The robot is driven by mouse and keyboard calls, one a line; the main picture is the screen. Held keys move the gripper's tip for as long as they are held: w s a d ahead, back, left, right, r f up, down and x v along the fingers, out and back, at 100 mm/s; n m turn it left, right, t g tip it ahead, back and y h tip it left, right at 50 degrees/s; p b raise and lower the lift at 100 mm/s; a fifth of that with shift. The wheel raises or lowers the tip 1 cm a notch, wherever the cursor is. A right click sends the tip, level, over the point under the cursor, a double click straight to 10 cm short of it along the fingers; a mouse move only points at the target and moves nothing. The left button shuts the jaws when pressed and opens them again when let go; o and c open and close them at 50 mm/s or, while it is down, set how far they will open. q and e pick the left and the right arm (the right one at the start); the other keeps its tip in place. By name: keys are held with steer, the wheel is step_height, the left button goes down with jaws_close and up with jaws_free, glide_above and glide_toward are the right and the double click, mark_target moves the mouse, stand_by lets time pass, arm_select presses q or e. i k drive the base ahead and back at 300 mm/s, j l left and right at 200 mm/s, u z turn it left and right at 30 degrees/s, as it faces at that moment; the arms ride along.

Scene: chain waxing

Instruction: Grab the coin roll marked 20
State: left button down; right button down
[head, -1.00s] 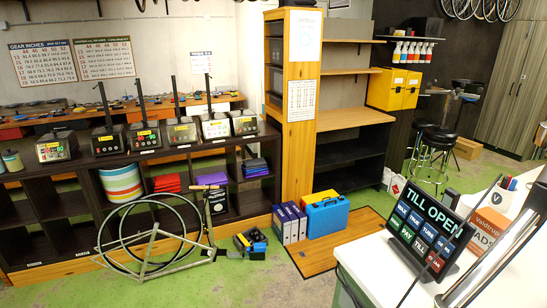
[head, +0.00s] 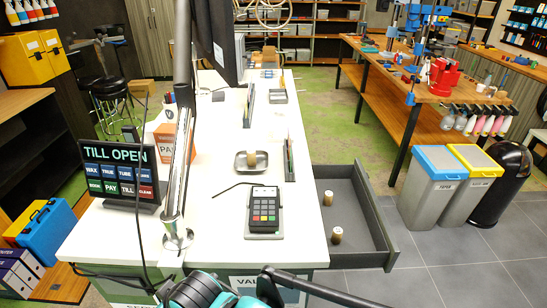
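Two small coin rolls stand upright in the open grey drawer, a nearer one (head: 337,235) and a farther one (head: 328,198). A third small roll-like piece (head: 251,159) sits in a metal dish (head: 251,167) on the white counter. They are tan with pale tops. Their markings are too small to read, so I cannot tell which is marked 20. Neither of my grippers can be made out in the head view.
The open drawer (head: 374,225) sticks out right of the counter (head: 215,225). A card terminal (head: 264,212), a metal pole (head: 180,170) and a till screen (head: 122,178) reading TILL OPEN stand on the counter. Bins (head: 432,190) stand right of the drawer. Grey floor lies between.

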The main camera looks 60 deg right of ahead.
mark_target(251, 153)
steer(key=z, duration=1.85)
